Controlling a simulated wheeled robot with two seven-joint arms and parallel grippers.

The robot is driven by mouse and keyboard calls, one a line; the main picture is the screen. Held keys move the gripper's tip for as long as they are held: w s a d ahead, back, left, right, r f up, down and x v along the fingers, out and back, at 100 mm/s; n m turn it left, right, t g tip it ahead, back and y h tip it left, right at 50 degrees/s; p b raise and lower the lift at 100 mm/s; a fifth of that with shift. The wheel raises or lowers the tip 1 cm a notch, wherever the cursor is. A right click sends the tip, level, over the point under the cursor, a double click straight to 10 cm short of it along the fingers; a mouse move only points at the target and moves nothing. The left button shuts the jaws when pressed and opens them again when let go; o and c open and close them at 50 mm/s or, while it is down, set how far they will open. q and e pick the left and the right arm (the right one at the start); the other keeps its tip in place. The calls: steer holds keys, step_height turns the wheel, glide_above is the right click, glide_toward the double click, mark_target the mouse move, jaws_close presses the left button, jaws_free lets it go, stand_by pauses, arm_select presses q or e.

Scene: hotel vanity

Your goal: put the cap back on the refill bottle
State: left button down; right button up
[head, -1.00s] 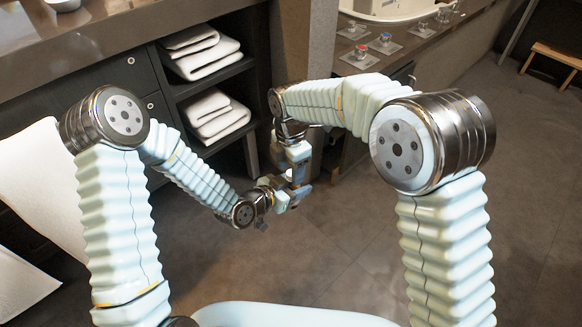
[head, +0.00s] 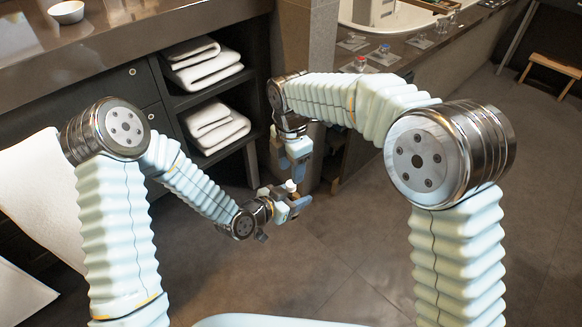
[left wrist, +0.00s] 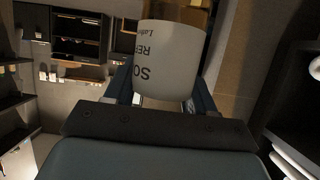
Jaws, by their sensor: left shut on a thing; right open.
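The refill bottle (left wrist: 170,58) is a white cylinder with dark printing, upside down in the left wrist view. My left gripper (head: 286,207) is shut on it, with a finger on each side of the bottle in the left wrist view. In the head view only a small white part of the bottle (head: 291,186) shows above the left fingers. My right gripper (head: 299,172) is open, pointing down just above the bottle with a small gap. I cannot make out the cap in either view, nor whether anything is between the right fingers.
A dark vanity counter (head: 160,35) with a white bowl (head: 66,12) stands at the back left. A counter with a basin (head: 395,15) and taps is at the back right. A wooden stool (head: 553,65) stands far right. The floor is clear.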

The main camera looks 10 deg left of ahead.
mark_target(291, 184)
step_height(291, 184, up, 3)
steer(key=shift+r+n, duration=0.2)
steer(key=shift+n, duration=0.8)
steer(key=shift+f, duration=4.05)
